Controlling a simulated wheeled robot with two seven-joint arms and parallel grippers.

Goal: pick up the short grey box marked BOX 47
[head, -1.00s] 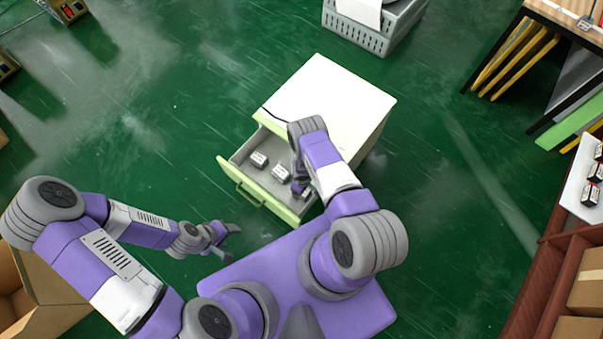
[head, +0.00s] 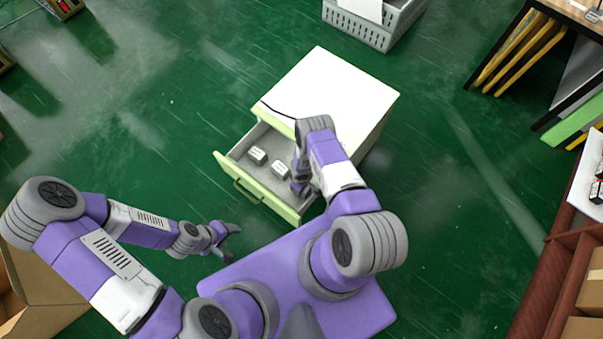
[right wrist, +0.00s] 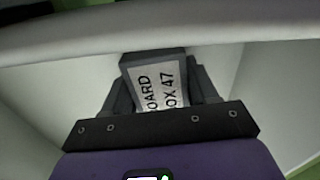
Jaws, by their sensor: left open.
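The short grey box marked BOX 47 (right wrist: 155,84) shows in the right wrist view, its white label facing the camera. My right gripper (right wrist: 160,88) has a dark finger against each side of it and is shut on it. In the head view my right gripper (head: 299,188) reaches down into the right end of the open drawer (head: 240,187) and hides the box. I cannot tell whether the box is clear of the drawer floor. My left gripper (head: 228,240) is open and empty, over the floor left of the drawer.
Two similar small boxes, one on the left (head: 257,156) and one nearer the middle (head: 281,169), lie in the drawer. The white-topped cabinet (head: 330,95) stands behind it. A cardboard box (head: 45,300) is at lower left. A grey crate (head: 372,32) stands behind.

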